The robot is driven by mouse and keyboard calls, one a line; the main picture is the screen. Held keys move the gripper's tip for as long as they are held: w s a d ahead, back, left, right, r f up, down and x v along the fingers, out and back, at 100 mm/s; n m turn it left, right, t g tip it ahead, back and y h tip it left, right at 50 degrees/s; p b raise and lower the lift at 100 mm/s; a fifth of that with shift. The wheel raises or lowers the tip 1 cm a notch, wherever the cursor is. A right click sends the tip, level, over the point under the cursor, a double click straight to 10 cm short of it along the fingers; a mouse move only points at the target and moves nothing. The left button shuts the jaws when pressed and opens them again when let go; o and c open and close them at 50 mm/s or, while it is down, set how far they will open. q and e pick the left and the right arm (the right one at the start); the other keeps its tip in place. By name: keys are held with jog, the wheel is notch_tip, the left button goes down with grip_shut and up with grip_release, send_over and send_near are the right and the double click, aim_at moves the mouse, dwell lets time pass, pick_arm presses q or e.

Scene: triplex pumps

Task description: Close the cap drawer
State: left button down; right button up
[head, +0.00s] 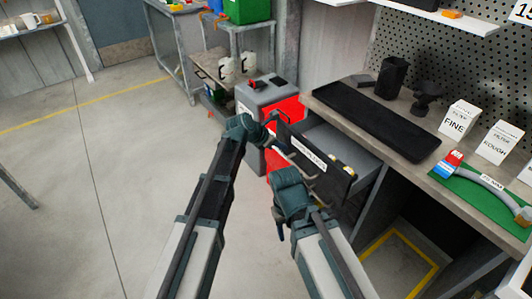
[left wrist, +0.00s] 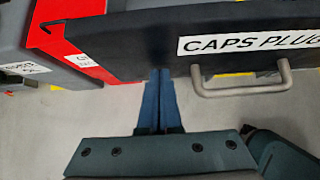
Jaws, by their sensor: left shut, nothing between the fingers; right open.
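The cap drawer (head: 336,176) is pulled out from under the workbench, its grey inside showing in the head view. In the left wrist view its dark front (left wrist: 140,38) carries a white "CAPS PLUG…" label (left wrist: 250,41) and a metal bar handle (left wrist: 241,86). My left gripper (head: 282,150) is shut and empty at the drawer front. Its blue fingers (left wrist: 160,75) reach the front's lower edge, left of the handle; whether they touch cannot be told. My right gripper (head: 316,186) is open, close to the front's near end and apart from my left gripper.
A grey and red cabinet (head: 284,122) stands just beyond the drawer. The worktop holds a black tray (head: 375,118), dark parts, white filter boxes (head: 458,118) and a hose on a green mat (head: 465,195). Small yellowish items (head: 346,169) lie in the drawer. The floor at left is clear.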

aim_at(291, 128)
pick_arm(q)
jog(key=w+d, duration=0.2)
jog(key=d, duration=0.2)
jog(key=w+d, duration=0.6)
jog(key=d, duration=0.1)
jog(key=shift+w+d, duration=0.2)
jog(key=shift+d, duration=0.1)
jog(key=shift+w+d, duration=0.15)
jog(key=shift+d, duration=0.05)
jog(key=shift+r, duration=0.1)
jog(key=s+a, duration=0.2)
jog(key=a, duration=0.1)
jog(key=shift+s+a, duration=0.3)
jog(key=shift+s, duration=0.1)
jog(key=shift+p+v, duration=3.55)
jog(key=shift+v, duration=1.4)
pick_arm(e)
notch_tip(291, 128, up, 7)
jog(key=shift+s+d, duration=0.2)
jog(key=shift+d, duration=0.2)
pick_arm(q)
jog(key=shift+a, duration=0.15)
